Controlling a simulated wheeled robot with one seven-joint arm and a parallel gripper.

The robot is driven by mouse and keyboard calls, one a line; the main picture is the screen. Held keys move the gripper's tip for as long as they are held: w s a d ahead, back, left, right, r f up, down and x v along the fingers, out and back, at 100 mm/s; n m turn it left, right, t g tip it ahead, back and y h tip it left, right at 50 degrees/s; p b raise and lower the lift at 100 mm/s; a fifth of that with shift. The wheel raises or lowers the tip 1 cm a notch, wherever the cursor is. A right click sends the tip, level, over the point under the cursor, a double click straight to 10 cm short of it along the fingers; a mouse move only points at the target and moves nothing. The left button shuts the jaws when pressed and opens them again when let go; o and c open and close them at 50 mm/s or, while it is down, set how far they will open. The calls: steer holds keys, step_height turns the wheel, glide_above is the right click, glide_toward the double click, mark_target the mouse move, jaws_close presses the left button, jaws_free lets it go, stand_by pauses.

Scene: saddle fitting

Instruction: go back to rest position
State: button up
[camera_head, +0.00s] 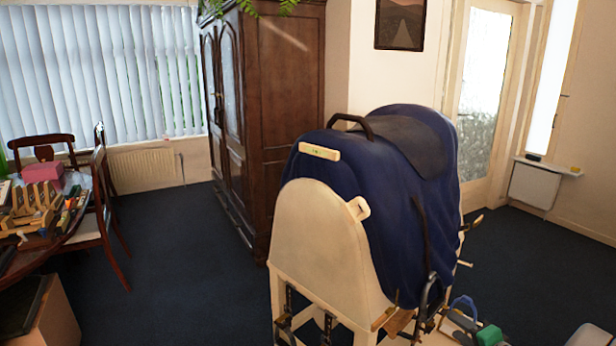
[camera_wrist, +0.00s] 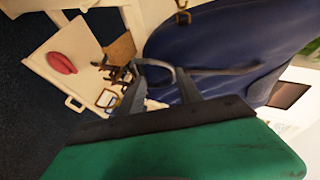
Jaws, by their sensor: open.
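My gripper (camera_wrist: 161,77) shows in the wrist view with its two grey fingers apart and nothing clearly held between them. A grey curved bar shows behind the fingertips; I cannot tell whether it touches them. In the head view, a green block at the lower right, beside the stand, looks like part of my gripper. A dark saddle (camera_head: 408,143) sits on top of the blue-covered stand (camera_head: 385,215). The blue cover (camera_wrist: 215,45) fills the upper right of the wrist view.
A pale shelf (camera_wrist: 60,50) holds a red oval item (camera_wrist: 61,63) and several small fittings. A dark wooden wardrobe (camera_head: 265,110) stands behind the stand. A cluttered table (camera_head: 60,235) and chairs are at the left. Blue carpet (camera_head: 175,270) is clear between.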

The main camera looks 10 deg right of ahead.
steer(key=w+a+r+n+g+y+p, duration=0.1)
steer(key=w+a+r+n+g+p, duration=0.15)
steer(key=a, duration=0.45)
steer(key=w+a+r+n+g+y+p, duration=0.1)
steer(key=a+r+n, duration=0.15)
steer(key=a, duration=0.45)
steer(key=w+a+r+n+g+y+p, duration=0.1)
steer(key=a+n+g, duration=0.15)
steer(key=a, duration=0.35)
steer(key=s+a+r+n+g+h+p, duration=0.1)
steer(key=s+a+r+n+g+p, duration=0.1)
steer(key=s+a, duration=0.6)
steer(key=s+a+r+n+g+h+p, duration=0.1)
steer(key=s+a+r+n+g+p, duration=0.1)
steer(key=s+a+r+n+p, duration=0.2)
steer(key=s+a+r+n, duration=0.1)
steer(key=s+a+r, duration=0.2)
steer(key=s+a, duration=0.1)
steer(key=shift+a+r+n+g+h, duration=0.3)
steer(key=shift+a+n+g+h, duration=0.1)
steer(key=shift+a, duration=0.2)
